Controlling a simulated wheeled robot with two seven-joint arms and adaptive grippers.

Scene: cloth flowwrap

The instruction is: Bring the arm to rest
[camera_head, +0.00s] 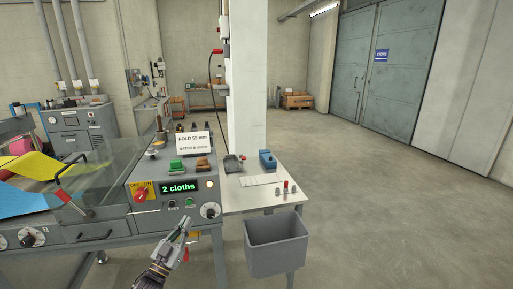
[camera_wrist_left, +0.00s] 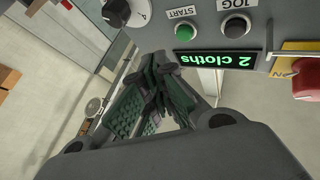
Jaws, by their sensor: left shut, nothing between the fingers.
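My left gripper (camera_head: 184,226) is in front of the control panel of a grey machine (camera_head: 118,219), low and near its right end. Its fingers are shut and empty. In the left wrist view the closed fingers (camera_wrist_left: 152,92) point toward the panel, close to the green START button (camera_wrist_left: 183,32) and the black knob (camera_wrist_left: 126,12). I cannot tell from the views whether the fingertips touch the panel. The lit display (camera_head: 179,187) reads "2 cloths". My right gripper is not in view.
A red switch (camera_head: 141,194) sits left of the display. A grey bin (camera_head: 276,244) stands right of the gripper, before a small table (camera_head: 232,203) holding a blue tool (camera_head: 267,160) and small weights. A clear guard (camera_head: 95,178) covers the machine's left part. Open floor lies right.

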